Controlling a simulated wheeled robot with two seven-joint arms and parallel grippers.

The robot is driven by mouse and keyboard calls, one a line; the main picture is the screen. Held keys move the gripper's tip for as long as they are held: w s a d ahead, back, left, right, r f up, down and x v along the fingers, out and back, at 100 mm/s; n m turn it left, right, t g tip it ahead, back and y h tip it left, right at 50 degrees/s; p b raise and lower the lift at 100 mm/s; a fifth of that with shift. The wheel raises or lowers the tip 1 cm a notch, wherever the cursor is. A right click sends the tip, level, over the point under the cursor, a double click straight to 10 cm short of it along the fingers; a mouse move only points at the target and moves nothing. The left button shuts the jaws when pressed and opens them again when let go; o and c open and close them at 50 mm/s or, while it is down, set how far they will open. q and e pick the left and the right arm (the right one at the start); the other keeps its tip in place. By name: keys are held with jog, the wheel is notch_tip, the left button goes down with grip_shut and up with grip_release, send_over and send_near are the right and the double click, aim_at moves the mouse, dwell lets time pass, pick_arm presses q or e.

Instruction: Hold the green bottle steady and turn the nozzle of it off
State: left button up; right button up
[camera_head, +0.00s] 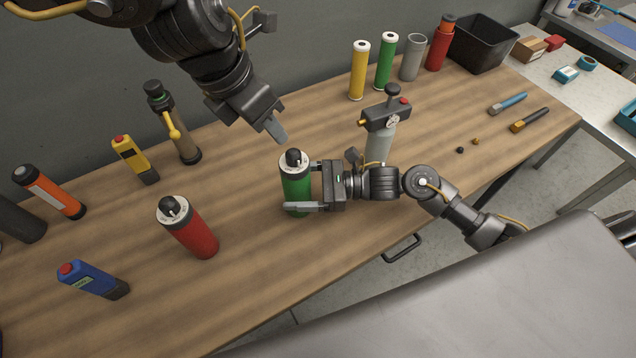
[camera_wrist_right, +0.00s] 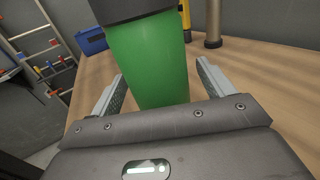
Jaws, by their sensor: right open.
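The green bottle (camera_head: 296,181) stands upright on the wooden table, with a white top ring and a black nozzle knob (camera_head: 293,156). My right gripper (camera_head: 302,190) reaches it from the right, with its jaws open around the body. In the right wrist view the green bottle (camera_wrist_right: 150,58) stands between the spread fingers of the right gripper (camera_wrist_right: 160,80), with visible gaps at both sides. The nozzle is outside that view. My left gripper (camera_head: 277,130) points down above and slightly left of the nozzle, apart from it. Its fingers overlap from this side, so their opening is unclear.
A red bottle (camera_head: 188,228) with a similar knob stands to the left. A grey canister with a gauge (camera_head: 380,145) stands close behind my right wrist. Yellow (camera_head: 358,72) and green (camera_head: 384,62) cylinders and a black bin (camera_head: 481,44) stand farther back. The front middle of the table is clear.

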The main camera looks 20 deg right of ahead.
jog(key=shift+x, duration=0.9)
